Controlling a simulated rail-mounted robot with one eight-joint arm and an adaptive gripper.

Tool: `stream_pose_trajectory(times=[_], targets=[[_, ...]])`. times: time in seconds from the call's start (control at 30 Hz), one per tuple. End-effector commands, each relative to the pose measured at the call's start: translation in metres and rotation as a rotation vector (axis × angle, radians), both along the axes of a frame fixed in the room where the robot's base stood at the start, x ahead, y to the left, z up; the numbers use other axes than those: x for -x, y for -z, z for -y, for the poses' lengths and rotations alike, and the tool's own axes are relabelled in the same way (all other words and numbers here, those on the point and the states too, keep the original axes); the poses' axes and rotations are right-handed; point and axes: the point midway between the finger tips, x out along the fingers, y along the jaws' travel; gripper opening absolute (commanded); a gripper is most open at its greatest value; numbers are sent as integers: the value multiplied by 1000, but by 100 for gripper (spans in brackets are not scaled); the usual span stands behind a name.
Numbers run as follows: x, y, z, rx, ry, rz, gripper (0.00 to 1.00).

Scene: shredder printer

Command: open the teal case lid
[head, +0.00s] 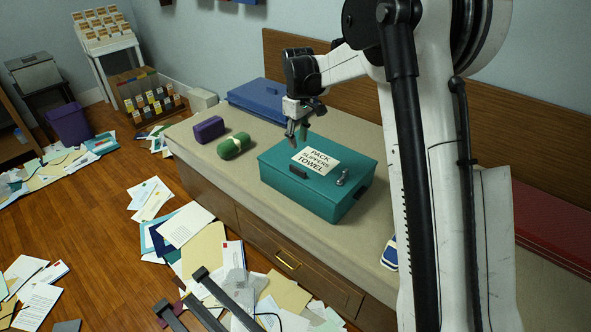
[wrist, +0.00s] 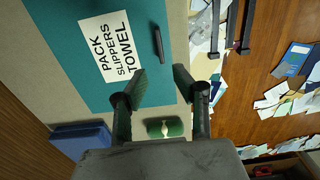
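The teal case (head: 310,198) sits on the long bench with its lid down. A white note reading "PACK SLIPPERS TOWEL" (head: 315,161) lies on the lid, and a black handle (head: 298,173) is near the lid's front-left edge. In the wrist view the teal lid (wrist: 85,55) fills the upper left, with the handle (wrist: 158,44) just beyond the fingertips. My gripper (head: 297,138) is above the case's left side, pointing down. In the wrist view my gripper (wrist: 161,76) has its fingers spread with nothing between them.
A small metallic object (head: 342,177) sits on the lid's right side. A green roll (head: 234,146), a purple bundle (head: 209,129) and a blue case (head: 262,99) are left of and behind the teal case. Blue footwear (head: 390,253) lies to the right. Papers litter the floor.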

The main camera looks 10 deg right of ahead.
Motion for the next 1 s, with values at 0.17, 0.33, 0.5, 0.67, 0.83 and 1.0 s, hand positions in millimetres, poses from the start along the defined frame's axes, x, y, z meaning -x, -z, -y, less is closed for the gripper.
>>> stream_pose_trajectory(times=[0.17,0.33,0.5,0.67,0.83,1.0], targets=[[0,32,0,0,1,0,27],[0,65,0,-1,1,1,27],[0,94,0,0,1,1,27],[0,115,0,0,1,1,27],[0,126,0,0,1,1,27],[0,128,0,0,1,1,27]])
